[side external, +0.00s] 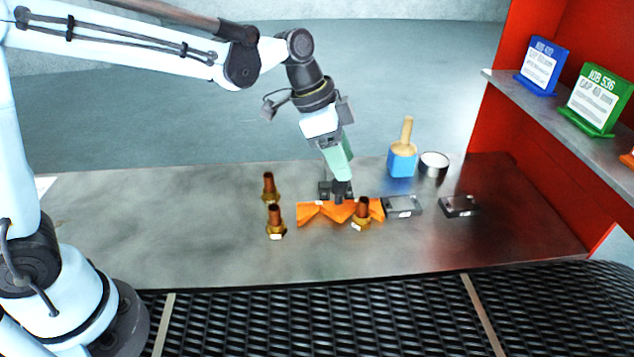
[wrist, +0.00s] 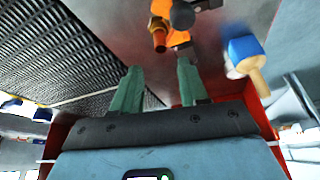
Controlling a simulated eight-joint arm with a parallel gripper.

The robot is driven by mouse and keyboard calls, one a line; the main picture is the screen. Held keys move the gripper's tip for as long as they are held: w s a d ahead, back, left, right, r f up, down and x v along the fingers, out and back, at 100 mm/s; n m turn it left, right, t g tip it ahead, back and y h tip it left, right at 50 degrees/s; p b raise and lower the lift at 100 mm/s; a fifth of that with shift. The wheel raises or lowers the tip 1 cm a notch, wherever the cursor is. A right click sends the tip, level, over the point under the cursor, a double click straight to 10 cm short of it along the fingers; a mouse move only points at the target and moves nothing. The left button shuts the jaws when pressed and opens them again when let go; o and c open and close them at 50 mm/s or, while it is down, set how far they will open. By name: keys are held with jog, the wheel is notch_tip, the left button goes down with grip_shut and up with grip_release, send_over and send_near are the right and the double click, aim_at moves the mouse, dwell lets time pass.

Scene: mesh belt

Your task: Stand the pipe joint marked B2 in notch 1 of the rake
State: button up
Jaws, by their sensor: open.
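The orange rake (side external: 312,212) lies on the metal table with its teeth towards the belt; part of it shows in the wrist view (wrist: 179,38). Copper-and-brass pipe joints stand upright: one at the back left (side external: 269,187), one in front of it (side external: 275,220), and one at the rake's right part (side external: 363,208). I cannot tell whether that one is in a notch or in front. White tags show on some joints, but B2 is not readable. My gripper (side external: 343,180) is above the rake; its green fingers are apart in the wrist view (wrist: 157,66), with nothing visible between them.
Dark parts (side external: 335,190) sit by the rake under my fingers, partly hidden. Two flat dark blocks, one nearer (side external: 402,206) and one farther right (side external: 459,206), a blue block with a wooden handle (side external: 402,162) and a round tin (side external: 433,163) stand right. The mesh belt (side external: 320,318) runs in front.

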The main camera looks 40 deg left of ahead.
jog(key=s+a+r+n+t+y, duration=0.1)
jog(key=s+a+n+t+y, duration=0.2)
jog(key=s+a+n, duration=0.8)
jog(key=s+a+t, duration=0.1)
jog(key=s, duration=0.2)
jog(key=shift+s+a+t+y, duration=0.2)
jog(key=shift+t+y, duration=0.1)
jog(key=shift+y, duration=0.1)
